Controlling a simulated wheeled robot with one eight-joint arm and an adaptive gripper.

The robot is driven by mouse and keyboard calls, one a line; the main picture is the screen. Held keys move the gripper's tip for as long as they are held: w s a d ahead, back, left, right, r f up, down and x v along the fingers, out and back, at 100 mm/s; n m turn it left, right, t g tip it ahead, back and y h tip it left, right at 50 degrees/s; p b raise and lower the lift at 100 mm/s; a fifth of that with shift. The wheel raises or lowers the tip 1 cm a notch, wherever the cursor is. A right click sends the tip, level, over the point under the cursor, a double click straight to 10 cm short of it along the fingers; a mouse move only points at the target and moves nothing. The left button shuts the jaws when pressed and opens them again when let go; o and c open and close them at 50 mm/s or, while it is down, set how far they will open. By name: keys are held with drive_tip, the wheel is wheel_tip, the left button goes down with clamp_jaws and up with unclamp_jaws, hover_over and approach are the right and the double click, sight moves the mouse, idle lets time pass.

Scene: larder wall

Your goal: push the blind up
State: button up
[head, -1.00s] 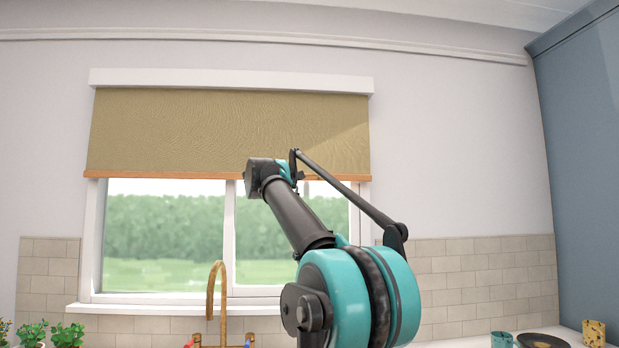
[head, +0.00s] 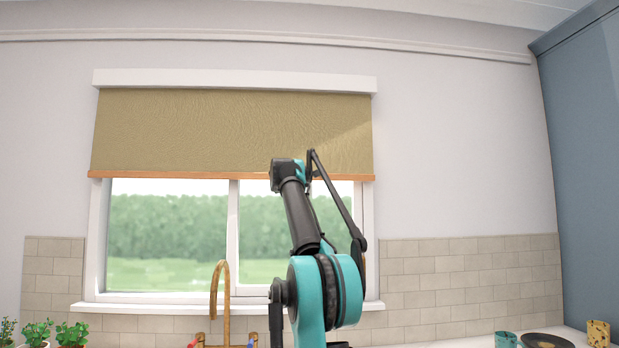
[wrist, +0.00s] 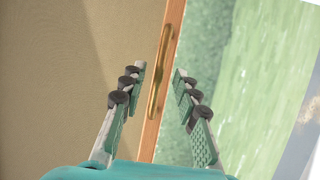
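The tan blind (head: 220,130) hangs over the upper part of the window, with an orange-brown wooden bar (head: 180,174) along its lower edge. In the wrist view the blind (wrist: 70,80) fills the left side. Its bar (wrist: 151,128) runs up the middle and carries a brass handle (wrist: 161,70). My gripper (wrist: 160,78) is open, its two fingers on either side of the bar and handle. Whether they touch is not clear; gaps show on both sides. In the head view my arm reaches up to the bar right of centre, and my fingers are hidden.
The window (head: 165,235) shows greenery below the blind. A brass tap (head: 222,285) rises in front of the sill, left of my arm. Potted plants (head: 72,333) stand at lower left. Cups (head: 598,332) and a dark plate (head: 545,341) are at lower right, by a blue cabinet (head: 590,150).

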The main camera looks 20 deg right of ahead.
drive_tip(key=shift+x, duration=1.65)
clamp_jaws()
